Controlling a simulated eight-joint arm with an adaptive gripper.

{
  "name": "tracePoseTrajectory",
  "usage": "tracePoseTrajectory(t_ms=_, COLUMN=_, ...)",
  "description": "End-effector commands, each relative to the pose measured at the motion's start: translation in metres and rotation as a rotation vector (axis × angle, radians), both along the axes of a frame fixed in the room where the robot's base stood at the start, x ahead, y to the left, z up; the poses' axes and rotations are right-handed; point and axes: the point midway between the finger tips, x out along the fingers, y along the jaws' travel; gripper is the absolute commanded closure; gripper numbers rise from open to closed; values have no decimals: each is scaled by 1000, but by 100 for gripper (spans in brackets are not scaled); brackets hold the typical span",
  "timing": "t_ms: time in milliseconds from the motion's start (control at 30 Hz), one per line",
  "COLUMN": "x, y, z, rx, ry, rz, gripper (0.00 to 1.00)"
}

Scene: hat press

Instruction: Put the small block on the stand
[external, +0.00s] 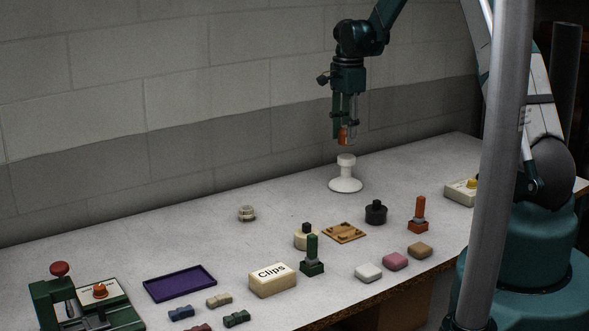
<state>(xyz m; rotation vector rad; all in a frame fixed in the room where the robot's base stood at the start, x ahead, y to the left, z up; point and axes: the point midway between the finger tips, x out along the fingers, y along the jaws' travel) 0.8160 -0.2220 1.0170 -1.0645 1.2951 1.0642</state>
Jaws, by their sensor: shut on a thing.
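An orange-brown small block (343,135) is held between the fingers of my gripper (346,132), which points straight down. A white stand (346,178) with a wide round foot and a narrower top stands on the table below the gripper. The block is just above the stand's top, with a small gap showing between them. From this one view I cannot tell exactly how well the block lines up with the stand in depth. The fingers hide part of the block.
The table (215,245) is clear around the stand. In front are a black round pot (376,212), a wooden plate (345,232), an orange-handled stamp (418,214), a green one (312,256), a Clips box (272,280) and a purple tray (180,284). A grey pole (492,170) crosses the right.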

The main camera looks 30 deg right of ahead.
Motion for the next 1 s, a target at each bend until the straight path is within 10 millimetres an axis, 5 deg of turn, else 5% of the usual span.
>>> tracePoseTrajectory(t_ms=600, x=0, y=0, z=-36, rx=0, ry=0, rz=0, gripper=80)
tracePoseTrajectory(t_ms=1000, x=0, y=0, z=-39, rx=0, ry=0, rz=0, gripper=80)
